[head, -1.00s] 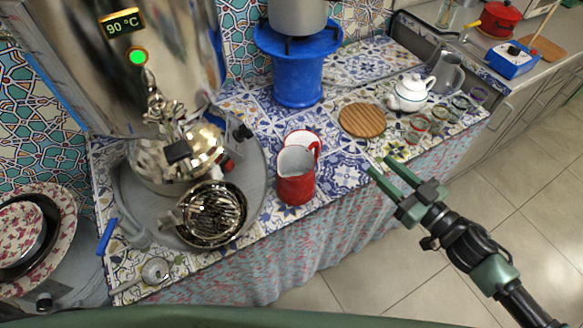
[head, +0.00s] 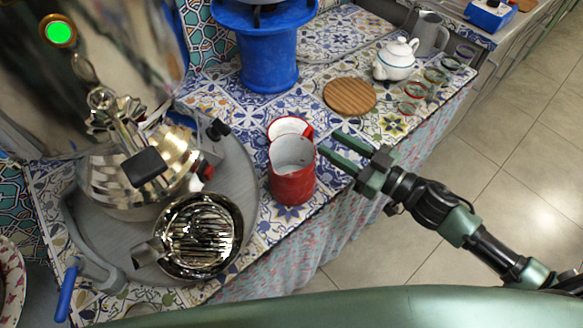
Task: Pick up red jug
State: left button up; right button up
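The red jug (head: 293,184) stands upright on the tiled counter near its front edge, its pale inside open to view. A red handle-like part shows at its upper right, and a white round shape with a red rim (head: 287,126) shows just behind it; I cannot tell whether that is a lid or a separate dish. My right gripper (head: 327,142) is open and empty, its two green fingers pointing left at the jug's upper right side. The fingertips look very close to the jug; I cannot tell whether they touch. My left gripper is out of view.
Left of the jug, a grey tray (head: 238,160) holds a shiny samovar (head: 120,190) and a metal strainer pot (head: 205,235). A blue stand (head: 268,55) is behind. A wooden trivet (head: 350,96), white teapot (head: 395,60), grey pitcher (head: 428,33) and several glasses are to the right.

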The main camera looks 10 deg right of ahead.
aim_at(310, 131)
jog(key=p+x, duration=0.1)
jog(key=x, duration=0.6)
jog(key=shift+a+f, duration=0.1)
jog(key=shift+s, duration=0.1)
grip_shut()
dwell(1.2)
